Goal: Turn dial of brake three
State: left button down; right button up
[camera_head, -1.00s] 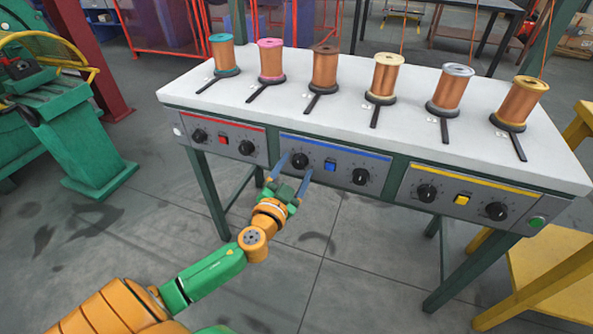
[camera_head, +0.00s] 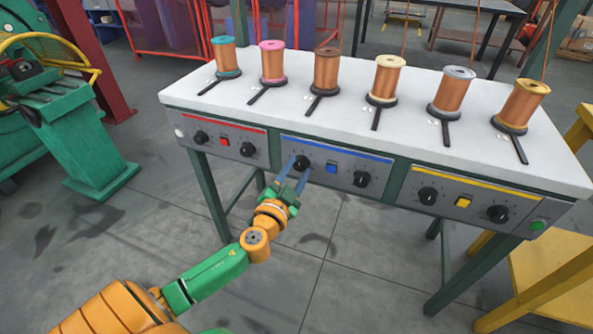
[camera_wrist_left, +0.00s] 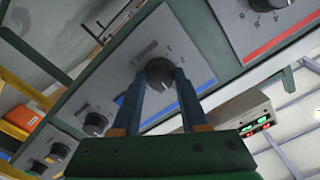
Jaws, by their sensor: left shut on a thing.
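The black dial of brake three (camera_head: 301,162) is the left dial on the blue-striped panel of the bench. It also shows in the wrist view (camera_wrist_left: 160,71), with number marks around it on the grey plate. My left gripper (camera_head: 296,169) reaches up from below with its blue fingers on both sides of the dial, shut on it. In the wrist view the left gripper's fingertips (camera_wrist_left: 161,80) press against the dial's sides and hide part of its lower edge. My right gripper is not in view.
A red panel (camera_head: 225,141) lies left and a yellow panel (camera_head: 463,200) right, each with two dials. Another dial (camera_head: 361,178) and a blue button (camera_head: 331,168) sit right of the held dial. Copper spools (camera_head: 325,69) stand on the white bench top (camera_head: 410,140).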

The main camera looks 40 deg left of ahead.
pick_arm(q)
jog(key=m, duration=0.7)
jog(key=shift+p, duration=0.4)
jog(key=m, duration=0.3)
jog(key=shift+m+p, duration=0.3)
jog(key=m, duration=0.3)
jog(key=shift+m+p, duration=0.35)
jog(key=shift+m, duration=0.25)
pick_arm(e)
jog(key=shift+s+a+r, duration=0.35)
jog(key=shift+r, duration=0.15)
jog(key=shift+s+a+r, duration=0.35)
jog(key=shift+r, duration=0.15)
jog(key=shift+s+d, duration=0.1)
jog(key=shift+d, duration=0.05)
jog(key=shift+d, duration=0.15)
